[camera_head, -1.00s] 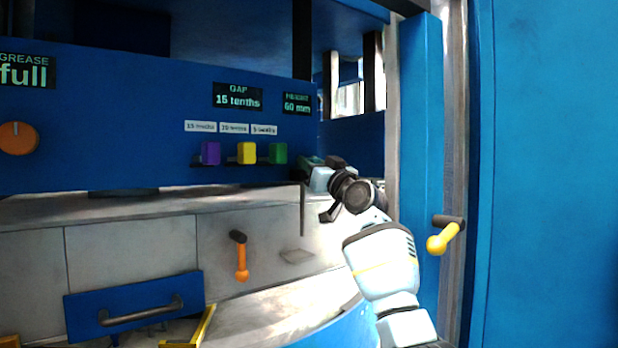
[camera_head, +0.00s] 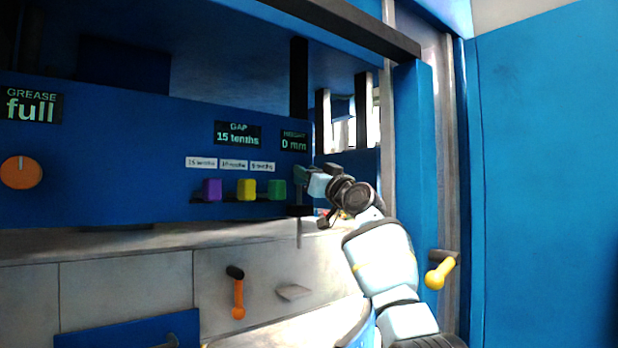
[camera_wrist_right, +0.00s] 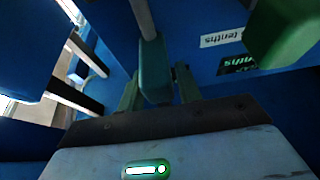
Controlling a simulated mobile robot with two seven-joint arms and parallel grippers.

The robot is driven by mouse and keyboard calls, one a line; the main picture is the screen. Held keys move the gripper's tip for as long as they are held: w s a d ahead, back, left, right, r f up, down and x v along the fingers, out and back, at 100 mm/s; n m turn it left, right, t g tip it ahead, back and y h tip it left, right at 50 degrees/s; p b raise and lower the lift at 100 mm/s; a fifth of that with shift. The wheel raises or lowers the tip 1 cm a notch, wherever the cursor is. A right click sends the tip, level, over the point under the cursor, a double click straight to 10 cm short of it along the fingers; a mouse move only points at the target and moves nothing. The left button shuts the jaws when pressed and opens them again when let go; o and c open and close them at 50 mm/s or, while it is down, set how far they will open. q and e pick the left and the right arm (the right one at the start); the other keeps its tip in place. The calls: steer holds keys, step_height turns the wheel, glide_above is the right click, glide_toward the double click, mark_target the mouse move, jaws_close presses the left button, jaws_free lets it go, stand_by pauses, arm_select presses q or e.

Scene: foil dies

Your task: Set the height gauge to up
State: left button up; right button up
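The height gauge readout (camera_head: 294,141) is a small dark display at the right end of the blue panel and reads "0 mm". My right gripper (camera_head: 303,177) is beside the panel's right end, below that readout. In the right wrist view, its two green-tinted fingers (camera_wrist_right: 158,90) lie on either side of a dark green handle (camera_wrist_right: 155,75) on a grey rod (camera_wrist_right: 144,18), and they appear closed on it. In the head view the gripper largely hides this handle. My left gripper is out of view.
Purple (camera_head: 212,189), yellow (camera_head: 246,189) and green (camera_head: 277,189) blocks sit on the panel left of my gripper; the green one is close. An orange lever (camera_head: 238,295) hangs below. A blue post (camera_head: 418,180) and a yellow-handled crank (camera_head: 440,273) stand right of my arm.

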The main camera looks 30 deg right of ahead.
steer(key=shift+o, duration=1.1)
steer(key=shift+w+f, duration=0.1)
steer(key=shift+r+b, duration=0.45)
steer(key=shift+r, duration=1.3)
steer(key=shift+s+a+r+p, duration=0.15)
steer(key=shift+s+a, duration=0.15)
steer(key=shift+s, duration=0.25)
steer(key=shift+s+a+r+p, duration=0.15)
steer(key=shift+s+a, duration=0.15)
steer(key=shift+s, duration=0.2)
steer(key=s+a, duration=0.7)
steer(key=s, duration=0.4)
steer(key=shift+s+a+r, duration=0.2)
steer(key=shift+a+r, duration=0.05)
steer(key=shift+r, duration=0.2)
